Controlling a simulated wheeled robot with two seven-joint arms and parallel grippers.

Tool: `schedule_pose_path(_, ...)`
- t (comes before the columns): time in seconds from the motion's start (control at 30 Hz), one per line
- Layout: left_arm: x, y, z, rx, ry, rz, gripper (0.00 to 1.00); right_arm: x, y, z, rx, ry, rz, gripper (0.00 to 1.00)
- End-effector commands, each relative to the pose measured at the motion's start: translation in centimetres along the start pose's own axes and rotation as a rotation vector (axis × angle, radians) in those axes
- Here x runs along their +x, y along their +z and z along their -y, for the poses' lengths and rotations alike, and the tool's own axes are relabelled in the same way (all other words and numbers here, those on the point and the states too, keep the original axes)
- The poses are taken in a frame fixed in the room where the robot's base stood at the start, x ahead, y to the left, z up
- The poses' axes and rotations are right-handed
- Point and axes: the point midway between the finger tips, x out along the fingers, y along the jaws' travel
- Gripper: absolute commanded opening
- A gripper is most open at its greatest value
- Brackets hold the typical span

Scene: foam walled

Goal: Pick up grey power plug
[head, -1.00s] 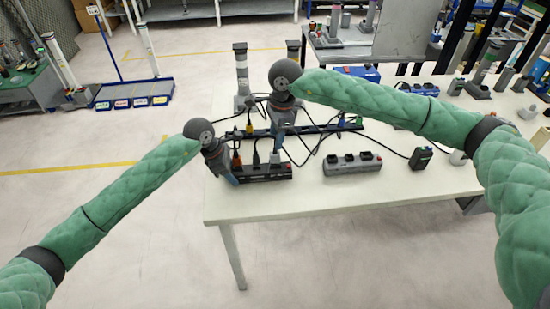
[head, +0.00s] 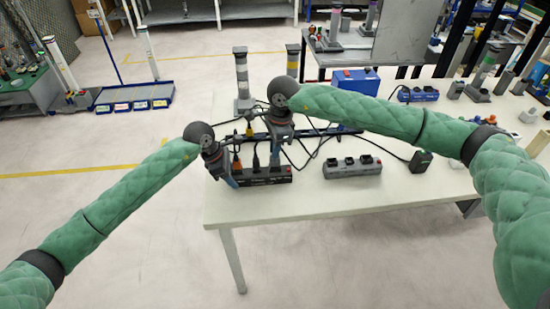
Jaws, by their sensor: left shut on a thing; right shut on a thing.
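A black power strip (head: 265,179) lies near the front left corner of the white table, with an orange plug (head: 236,163) and a black plug (head: 256,164) standing in it. My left gripper (head: 234,180) is shut on the strip's left end. My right gripper (head: 275,161) points down over the strip's right half. It is shut at the spot of the grey plug, which its fingers almost wholly hide. I cannot tell whether the plug is still seated in its socket.
A grey power strip (head: 352,168) lies to the right, with a black adapter (head: 421,161) beyond it. Dark cables loop behind both strips near a dark rail (head: 340,131). A striped post (head: 242,80) stands behind. The table front (head: 330,197) is clear.

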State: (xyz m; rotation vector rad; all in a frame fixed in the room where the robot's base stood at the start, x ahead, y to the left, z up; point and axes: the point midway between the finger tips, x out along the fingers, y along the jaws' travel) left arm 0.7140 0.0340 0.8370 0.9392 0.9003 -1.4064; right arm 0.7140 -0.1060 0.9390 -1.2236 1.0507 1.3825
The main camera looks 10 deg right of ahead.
Motion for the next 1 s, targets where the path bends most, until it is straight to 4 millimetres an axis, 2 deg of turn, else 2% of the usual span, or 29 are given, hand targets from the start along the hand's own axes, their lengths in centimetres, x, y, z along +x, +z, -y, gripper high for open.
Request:
schedule_pose_path(0.17, 0.0, 0.0, 0.0, 0.000, 0.000, 0.000, 0.17, -0.8, 0.1, 0.1, -0.001, -0.002, 0.001, 0.00)
schedule_pose_path(0.6, 0.0, 0.0, 0.0, 0.000, 0.000, 0.000, 0.17, -8.0, 1.0, 0.0, -0.001, -0.003, 0.001, 0.00)
schedule_pose_path(0.7, 0.0, 0.0, 0.0, 0.000, 0.000, 0.000, 0.17, -9.1, 1.1, 0.0, -0.001, -0.002, 0.000, 0.00)
schedule_pose_path(1.0, 0.0, 0.0, 0.0, 0.000, 0.000, 0.000, 0.17, -10.0, 1.2, 0.0, 0.000, 0.000, 0.001, 0.00)
